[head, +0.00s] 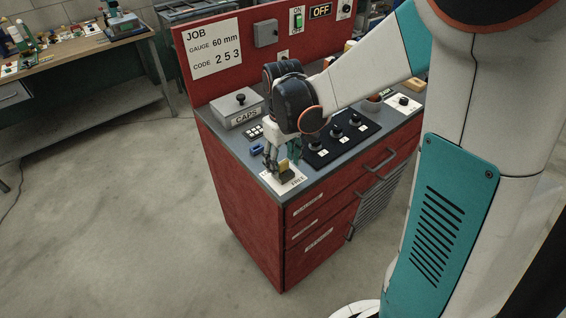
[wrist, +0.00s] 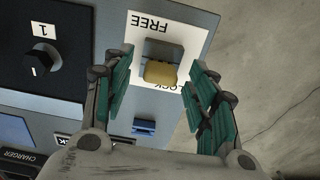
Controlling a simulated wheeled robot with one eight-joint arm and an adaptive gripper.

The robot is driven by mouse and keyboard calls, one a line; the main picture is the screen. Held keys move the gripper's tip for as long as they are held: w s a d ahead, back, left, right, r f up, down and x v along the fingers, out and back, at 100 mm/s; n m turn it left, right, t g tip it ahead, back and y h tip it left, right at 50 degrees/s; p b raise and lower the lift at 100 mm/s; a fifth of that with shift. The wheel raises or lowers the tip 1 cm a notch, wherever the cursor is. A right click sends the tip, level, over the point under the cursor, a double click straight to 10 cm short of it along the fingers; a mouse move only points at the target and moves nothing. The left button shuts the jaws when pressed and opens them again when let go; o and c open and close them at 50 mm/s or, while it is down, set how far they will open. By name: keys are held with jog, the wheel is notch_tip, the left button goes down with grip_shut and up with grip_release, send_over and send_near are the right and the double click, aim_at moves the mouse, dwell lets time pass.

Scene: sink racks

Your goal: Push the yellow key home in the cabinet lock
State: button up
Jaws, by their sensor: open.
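The yellow key (wrist: 160,73) shows as a rounded yellow block in the wrist view, in front of a grey block (wrist: 160,48) on a white card (wrist: 188,32) reading FREE and, partly covered, LOCK. In the head view the key (head: 284,167) is small at the cabinet top's front left corner, partly hidden by my gripper (head: 281,155). My gripper (wrist: 158,66) is open and points down, one teal-padded finger each side of the key. Gaps show between the key and both fingers. How deep the key sits cannot be told.
The red cabinet (head: 240,205) has a grey top. A small blue block (wrist: 144,126) lies near the card. A black knob panel (head: 341,138) is to the right, a grey CAPS box (head: 236,108) behind. Open floor lies beyond the front left corner.

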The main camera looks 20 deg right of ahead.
aim_at(283, 162)
notch_tip(283, 162, up, 11)
dwell(0.4)
jog(key=shift+f, duration=0.1)
jog(key=s+r+m+t+b, duration=0.1)
jog(key=s+m+t, duration=0.2)
jog(key=s+t, duration=0.4)
jog(key=s, duration=0.8)
jog(key=shift+m, duration=0.3)
dwell(0.6)
